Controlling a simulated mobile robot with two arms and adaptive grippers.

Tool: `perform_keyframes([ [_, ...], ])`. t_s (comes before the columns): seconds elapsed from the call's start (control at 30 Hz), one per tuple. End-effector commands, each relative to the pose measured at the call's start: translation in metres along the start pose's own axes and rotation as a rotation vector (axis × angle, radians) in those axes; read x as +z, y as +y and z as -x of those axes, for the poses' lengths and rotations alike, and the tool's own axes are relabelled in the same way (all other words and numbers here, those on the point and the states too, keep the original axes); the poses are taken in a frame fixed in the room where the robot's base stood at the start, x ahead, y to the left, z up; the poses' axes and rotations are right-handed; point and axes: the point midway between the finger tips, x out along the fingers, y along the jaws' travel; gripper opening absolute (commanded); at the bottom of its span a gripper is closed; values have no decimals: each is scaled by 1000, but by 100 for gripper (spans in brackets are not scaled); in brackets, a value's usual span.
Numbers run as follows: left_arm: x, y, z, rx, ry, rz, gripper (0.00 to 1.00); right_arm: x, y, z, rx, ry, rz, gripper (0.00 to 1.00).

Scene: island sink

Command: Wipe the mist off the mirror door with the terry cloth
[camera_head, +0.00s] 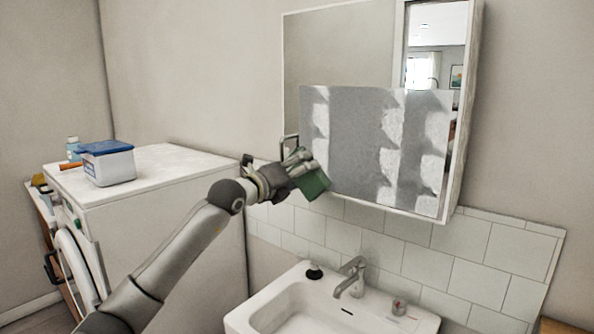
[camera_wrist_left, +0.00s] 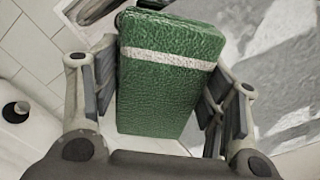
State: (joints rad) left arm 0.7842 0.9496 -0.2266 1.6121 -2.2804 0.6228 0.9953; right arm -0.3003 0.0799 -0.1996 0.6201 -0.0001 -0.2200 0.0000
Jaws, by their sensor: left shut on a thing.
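The terry cloth (camera_head: 313,185) is a green folded pad with a pale stripe. My left gripper (camera_head: 300,160) is shut on it, and the cloth (camera_wrist_left: 165,80) sits between both fingers in the left wrist view. The mirror door (camera_head: 340,45) is on the wall cabinet above the sink. A grey, patchy mist (camera_head: 365,145) covers its lower part; the upper part looks clear. The cloth is at the lower left corner of the misted area; I cannot tell whether it touches the glass. My right gripper is not in view.
A sink (camera_head: 285,312) with a tap (camera_head: 352,277) and a dark-topped stopper (camera_head: 314,271) is below the cabinet. A white washing machine (camera_head: 180,165) at left carries a blue-lidded tub (camera_head: 110,165) and a small bottle (camera_head: 73,146).

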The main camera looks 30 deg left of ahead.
Motion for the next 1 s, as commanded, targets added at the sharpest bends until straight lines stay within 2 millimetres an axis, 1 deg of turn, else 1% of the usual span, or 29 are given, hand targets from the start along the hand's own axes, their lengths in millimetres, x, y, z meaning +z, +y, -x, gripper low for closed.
perform_keyframes([
  [0.37,0,0,0,-1,0,0,44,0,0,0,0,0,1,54],
  [1.0,1,0,-12,-1,0,1,44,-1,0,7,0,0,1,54],
])
